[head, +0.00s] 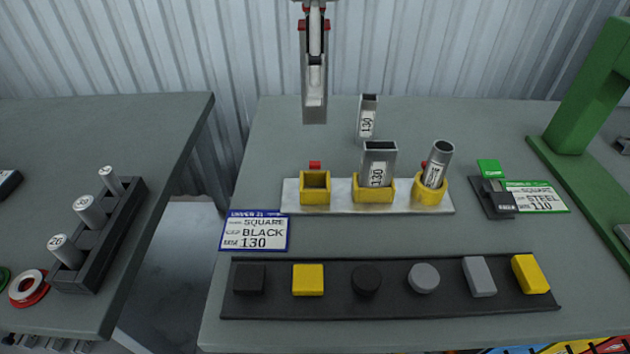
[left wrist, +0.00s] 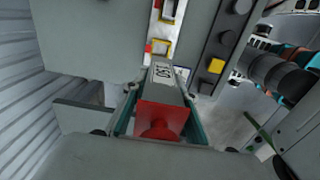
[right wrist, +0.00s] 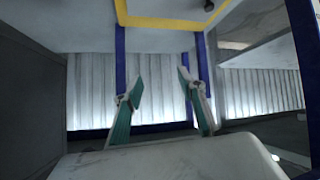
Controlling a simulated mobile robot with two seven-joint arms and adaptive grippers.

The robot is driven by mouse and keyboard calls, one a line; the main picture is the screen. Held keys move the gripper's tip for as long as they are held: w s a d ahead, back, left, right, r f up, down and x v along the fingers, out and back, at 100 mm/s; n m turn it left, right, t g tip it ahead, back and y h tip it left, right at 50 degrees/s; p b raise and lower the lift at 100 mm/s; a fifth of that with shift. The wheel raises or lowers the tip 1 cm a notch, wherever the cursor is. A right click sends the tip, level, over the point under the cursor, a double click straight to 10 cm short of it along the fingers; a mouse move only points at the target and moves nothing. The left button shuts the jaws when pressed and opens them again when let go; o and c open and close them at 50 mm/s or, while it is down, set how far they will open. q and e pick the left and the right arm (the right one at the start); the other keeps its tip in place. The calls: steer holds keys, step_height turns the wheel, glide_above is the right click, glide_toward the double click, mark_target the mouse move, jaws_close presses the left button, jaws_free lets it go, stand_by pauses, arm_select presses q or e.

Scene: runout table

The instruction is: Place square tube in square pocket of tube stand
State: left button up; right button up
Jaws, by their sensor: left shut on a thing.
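My left gripper (head: 315,55) hangs at the top middle of the head view, shut on a grey square tube (head: 314,108). The tube points down, above and behind the tube stand (head: 342,198). In the left wrist view, the tube (left wrist: 165,78) has a printed label and a red end piece (left wrist: 160,118) between the fingers. The stand's left pocket, the square pocket (head: 315,188), is yellow and empty. Its middle pocket (head: 374,193) holds a rectangular tube, its right pocket (head: 430,192) a round tube. My right gripper (right wrist: 160,78) is open and empty, away from the table.
Another labelled tube (head: 367,118) stands behind the stand. A blue-edged card (head: 255,232) reads SQUARE, BLACK, 130. A dark tray (head: 395,302) of several caps lies in front. A green-edged card (head: 535,198) and a green frame (head: 580,130) are at right. A gap separates the left table (head: 150,120).

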mark_target(315, 109)
arm_select(q)
step_height(315, 109, down, 18)
steer(key=shift+f+b, duration=0.2)
steer(key=shift+b, duration=0.95)
arm_select(e)
steer(key=shift+w+d+f, duration=0.35)
steer(key=shift+d+f, duration=0.15)
steer(key=shift+f, duration=0.3)
arm_select(q)
steer(key=shift+f, duration=0.15)
arm_select(e)
steer(key=shift+s, duration=0.1)
arm_select(q)
steer(key=o, duration=1.2)
arm_select(e)
steer(key=shift+f, duration=0.1)
arm_select(q)
step_height(315, 109, up, 11)
steer(key=shift+r+p, duration=0.2)
steer(key=shift+p, duration=0.45)
steer(key=shift+r, duration=0.4)
arm_select(e)
steer(key=shift+s+a+r, duration=0.25)
steer(key=shift+r, duration=0.2)
